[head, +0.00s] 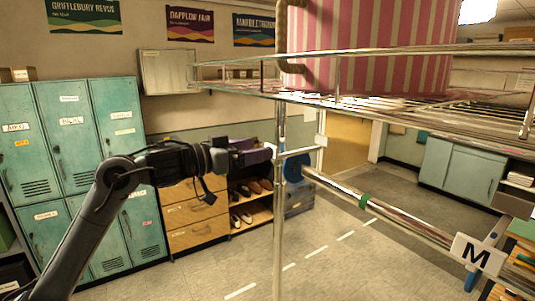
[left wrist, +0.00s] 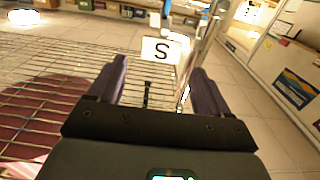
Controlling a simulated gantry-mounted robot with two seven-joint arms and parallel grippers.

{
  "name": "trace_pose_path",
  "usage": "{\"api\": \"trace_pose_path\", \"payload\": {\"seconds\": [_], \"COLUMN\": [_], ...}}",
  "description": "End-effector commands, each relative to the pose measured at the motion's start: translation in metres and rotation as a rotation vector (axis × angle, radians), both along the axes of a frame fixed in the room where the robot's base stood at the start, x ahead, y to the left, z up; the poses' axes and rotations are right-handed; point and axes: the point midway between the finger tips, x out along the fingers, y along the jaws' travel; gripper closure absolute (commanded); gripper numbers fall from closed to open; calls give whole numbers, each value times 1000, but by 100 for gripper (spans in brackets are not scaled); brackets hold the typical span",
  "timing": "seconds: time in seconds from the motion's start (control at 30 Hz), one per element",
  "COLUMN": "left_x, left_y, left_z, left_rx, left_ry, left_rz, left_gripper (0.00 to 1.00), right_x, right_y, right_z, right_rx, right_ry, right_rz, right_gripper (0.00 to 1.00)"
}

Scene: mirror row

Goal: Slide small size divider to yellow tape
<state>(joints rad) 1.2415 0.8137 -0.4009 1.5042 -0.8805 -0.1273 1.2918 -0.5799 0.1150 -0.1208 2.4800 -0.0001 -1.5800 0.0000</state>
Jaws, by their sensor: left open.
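The small size divider, a white card marked S (left wrist: 161,51), shows in the left wrist view beyond and between my finger tips. In the head view a pale card edge (head: 321,142) near the rail's far end may be the same divider, seen nearly edge-on. My left gripper (head: 268,152) is open beside the rack's upright post, just left of that card; its two dark fingers (left wrist: 158,78) are apart with no clear hold on anything. The chrome rail (head: 410,228) runs toward the lower right. I cannot make out any yellow tape. My right gripper is not in view.
A green band (head: 366,200) wraps the rail, and a divider marked M (head: 474,255) hangs nearer on it. A wire shelf (head: 400,100) carrying a pink striped box (head: 375,40) lies above the rail. Teal lockers (head: 70,150) and wooden drawers (head: 195,218) stand behind.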

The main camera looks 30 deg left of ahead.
Motion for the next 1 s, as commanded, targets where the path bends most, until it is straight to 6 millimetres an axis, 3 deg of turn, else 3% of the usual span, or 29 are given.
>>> {"api": "trace_pose_path", "payload": {"seconds": [0.3, 0.8, 0.93, 1.0], "left_x": [-28, -31, -27, -22], "left_y": [17, 19, 19, 18], "left_z": [-1, 0, -12, -29], "left_rx": [1, 1, 1, 0], "left_ry": [-1, 1, 22, 53], "left_rz": [-1, 0, 0, -2], "left_gripper": [21, 21, 21, 21], "right_x": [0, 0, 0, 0], "right_y": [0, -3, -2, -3], "right_z": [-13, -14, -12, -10], "right_rx": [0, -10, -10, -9], "right_ry": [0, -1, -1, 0], "right_rz": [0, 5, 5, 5], "right_gripper": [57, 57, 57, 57]}}
